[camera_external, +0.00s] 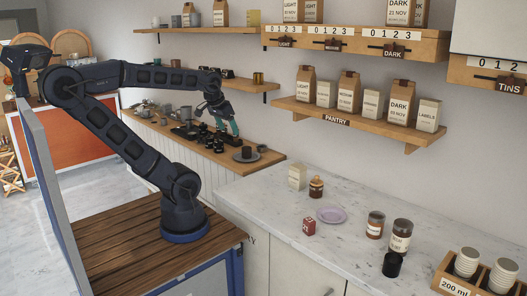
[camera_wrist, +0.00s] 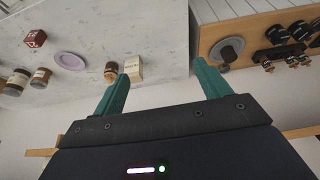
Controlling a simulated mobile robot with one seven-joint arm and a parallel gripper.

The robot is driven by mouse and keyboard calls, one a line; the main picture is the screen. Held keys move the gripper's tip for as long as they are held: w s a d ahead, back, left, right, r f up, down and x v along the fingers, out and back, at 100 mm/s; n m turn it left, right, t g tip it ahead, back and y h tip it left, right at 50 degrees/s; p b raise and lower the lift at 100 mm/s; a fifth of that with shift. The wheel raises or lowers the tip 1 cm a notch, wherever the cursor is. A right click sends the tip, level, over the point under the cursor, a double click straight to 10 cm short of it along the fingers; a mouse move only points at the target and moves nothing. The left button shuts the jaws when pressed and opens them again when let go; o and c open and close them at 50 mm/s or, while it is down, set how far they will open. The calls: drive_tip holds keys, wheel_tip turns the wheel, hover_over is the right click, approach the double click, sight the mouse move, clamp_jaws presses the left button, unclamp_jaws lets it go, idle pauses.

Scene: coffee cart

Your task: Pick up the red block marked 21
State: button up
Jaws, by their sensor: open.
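The red block (camera_external: 309,226) sits on the marble counter (camera_external: 345,190), with small white markings on its faces; I cannot read the number. It lies to the left of and in front of the lilac plate. In the wrist view the red block (camera_wrist: 35,39) is at the upper left, well away from my fingers. My gripper (camera_external: 228,124) is above the wooden counter at the back, far from the block. In the wrist view my gripper (camera_wrist: 162,85) shows its two green fingers wide apart, with nothing between them.
Around the block on the marble are a lilac plate (camera_external: 330,215), a small brown jar (camera_external: 316,187), a cream carton (camera_external: 297,177), jars (camera_external: 375,225) and a black cup (camera_external: 392,264). A pantry shelf (camera_external: 350,121) hangs above. Marble left of the block is clear.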

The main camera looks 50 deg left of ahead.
drive_tip(key=c, duration=0.5)
drive_tip(key=n+g+h, duration=0.4)
drive_tip(key=n+g, duration=0.2)
drive_tip(key=n, duration=0.9)
approach(309, 220)
drive_tip(key=shift+x, duration=5.25)
